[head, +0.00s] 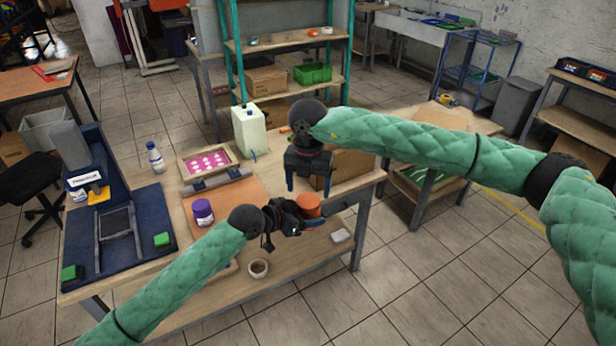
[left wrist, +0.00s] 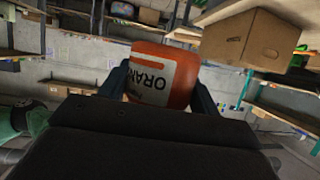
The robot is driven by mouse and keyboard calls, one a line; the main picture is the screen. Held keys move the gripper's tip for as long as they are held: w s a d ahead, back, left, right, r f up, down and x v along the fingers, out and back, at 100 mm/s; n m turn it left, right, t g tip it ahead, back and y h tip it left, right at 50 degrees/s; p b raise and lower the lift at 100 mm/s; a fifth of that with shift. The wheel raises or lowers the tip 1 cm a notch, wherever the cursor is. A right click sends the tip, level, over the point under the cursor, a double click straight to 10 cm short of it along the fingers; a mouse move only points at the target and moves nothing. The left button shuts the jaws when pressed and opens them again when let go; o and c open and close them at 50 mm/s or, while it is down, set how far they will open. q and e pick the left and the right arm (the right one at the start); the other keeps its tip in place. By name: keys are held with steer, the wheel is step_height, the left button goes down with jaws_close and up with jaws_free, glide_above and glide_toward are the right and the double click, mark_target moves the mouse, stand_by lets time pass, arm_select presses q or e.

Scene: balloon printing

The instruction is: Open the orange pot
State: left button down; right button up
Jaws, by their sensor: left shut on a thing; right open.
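The orange pot (head: 308,205) is held in my left gripper (head: 304,222), near the right front of the table. In the left wrist view the orange pot (left wrist: 162,75) sits between the two fingers, and its label with "ORAN" appears upside down.
A cardboard box (head: 352,166) stands behind my right gripper.

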mark_target(308, 201)
steer(key=shift+f, duration=2.05)
steer(key=c, duration=1)
steer(key=o, duration=1.1)
steer(key=shift+r, duration=0.1)
